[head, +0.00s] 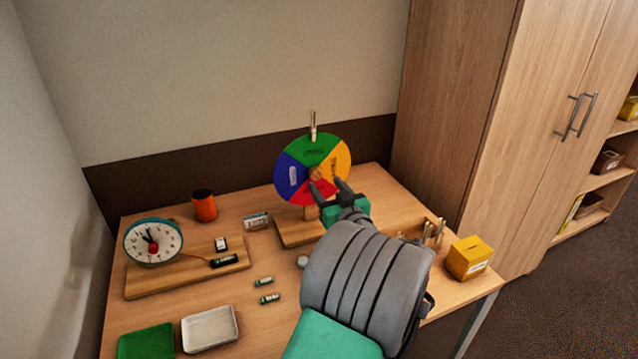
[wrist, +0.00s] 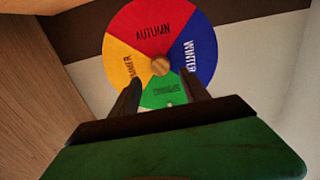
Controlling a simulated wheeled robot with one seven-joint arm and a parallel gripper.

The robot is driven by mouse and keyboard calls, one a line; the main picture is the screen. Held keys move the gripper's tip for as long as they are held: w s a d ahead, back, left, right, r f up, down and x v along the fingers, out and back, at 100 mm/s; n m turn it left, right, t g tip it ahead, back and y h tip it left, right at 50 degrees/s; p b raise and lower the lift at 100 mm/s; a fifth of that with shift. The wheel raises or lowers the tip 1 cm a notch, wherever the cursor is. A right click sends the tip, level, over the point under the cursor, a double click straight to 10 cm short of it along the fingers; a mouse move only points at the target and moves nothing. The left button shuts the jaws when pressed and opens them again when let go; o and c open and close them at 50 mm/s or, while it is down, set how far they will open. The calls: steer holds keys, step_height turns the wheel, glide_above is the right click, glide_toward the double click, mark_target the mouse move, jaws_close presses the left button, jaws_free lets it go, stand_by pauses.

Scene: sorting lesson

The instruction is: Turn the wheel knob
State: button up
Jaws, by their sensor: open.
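The wheel (head: 291,165) stands upright on a wooden base (head: 294,234) at the back of the table, with green at top, yellow right, red bottom and blue left. Its round wooden knob (head: 315,173) is at the centre. In the wrist view the wheel (wrist: 151,30) shows the other way up, with AUTUMN on red and WINTER on blue, and the knob (wrist: 161,66) in the middle. My gripper (head: 328,185) is open and empty, pointing at the wheel's lower part. In the wrist view its fingertips (wrist: 161,79) lie either side of the knob's line, apparently short of it.
A clock (head: 153,241) on a board, an orange cup (head: 204,206), batteries (head: 267,298), a green tray (head: 146,342) and a pale tray (head: 210,328) are to the left. A yellow box (head: 469,257) is at right. A clothespin (head: 313,126) stands above the wheel.

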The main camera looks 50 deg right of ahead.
mark_target(317, 174)
steer(key=x, duration=0.5)
steer(key=shift+w, duration=0.15)
steer(key=shift+c, duration=0.2)
jaws_close()
